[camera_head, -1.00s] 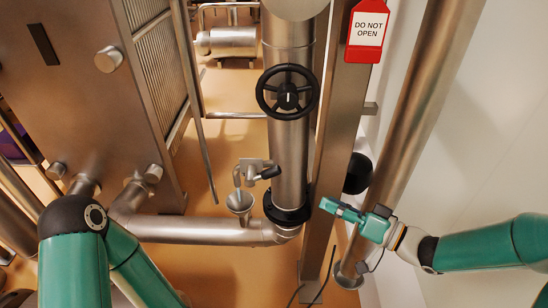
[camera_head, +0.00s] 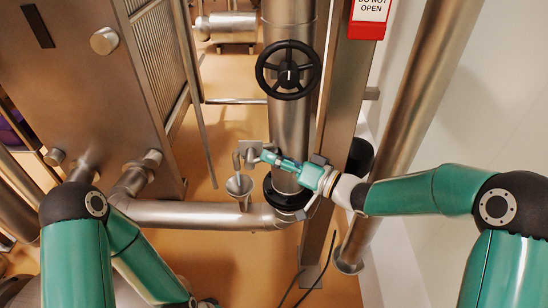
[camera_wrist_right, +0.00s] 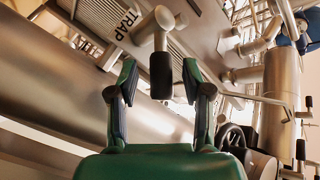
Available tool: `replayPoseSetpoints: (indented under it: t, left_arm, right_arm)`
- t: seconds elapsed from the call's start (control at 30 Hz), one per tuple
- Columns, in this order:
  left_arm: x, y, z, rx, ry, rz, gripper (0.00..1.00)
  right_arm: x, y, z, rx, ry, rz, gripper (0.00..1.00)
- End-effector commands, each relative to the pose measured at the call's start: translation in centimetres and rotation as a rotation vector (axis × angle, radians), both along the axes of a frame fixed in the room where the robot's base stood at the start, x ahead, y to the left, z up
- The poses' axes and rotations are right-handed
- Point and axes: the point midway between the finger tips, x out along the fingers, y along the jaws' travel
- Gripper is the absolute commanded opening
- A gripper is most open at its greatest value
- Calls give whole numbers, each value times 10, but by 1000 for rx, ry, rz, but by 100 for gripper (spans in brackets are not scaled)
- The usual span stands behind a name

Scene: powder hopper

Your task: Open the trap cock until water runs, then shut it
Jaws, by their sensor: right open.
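The trap cock (camera_head: 250,153) is a small metal valve on the pipework, with its spout pointing down over a metal funnel (camera_head: 239,187). No water shows at the spout. In the right wrist view, the cock's black lever grip (camera_wrist_right: 161,76) hangs down from its metal body, beside a label reading TRAP (camera_wrist_right: 128,18). My right gripper (camera_head: 268,157) is at the cock's right side and covers the lever in the head view. It is open, with one finger on each side of the grip and gaps visible.
A black handwheel (camera_head: 288,70) sits on the vertical pipe above my right gripper. A red DO NOT OPEN tag (camera_head: 369,18) hangs on the post (camera_head: 345,95). A thick horizontal pipe (camera_head: 195,214) runs below the funnel. A large metal cabinet (camera_head: 95,95) stands at left.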

Motion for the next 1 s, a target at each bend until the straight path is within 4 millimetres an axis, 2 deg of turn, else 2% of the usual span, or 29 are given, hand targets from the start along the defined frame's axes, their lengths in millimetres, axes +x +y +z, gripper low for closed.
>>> replayPoseSetpoints:
  t: [0.2,0.47,0.57,0.77,0.8,1.0]
  left_arm:
    - [0,0,-2,0,0,0,40]
    - [0,0,-2,0,0,0,40]
    - [0,0,-2,0,0,0,40]
    - [0,0,-2,0,0,0,40]
    - [0,0,-2,0,0,0,40]
    - [0,0,-2,0,0,0,40]
  right_arm:
    - [8,13,0,1,1,0,49]
    - [8,13,0,1,1,-1,49]
    - [8,13,0,1,1,-1,36]
    - [8,12,0,0,1,-2,3]
    - [8,12,0,0,1,-2,0]
    - [9,12,0,0,1,-4,0]
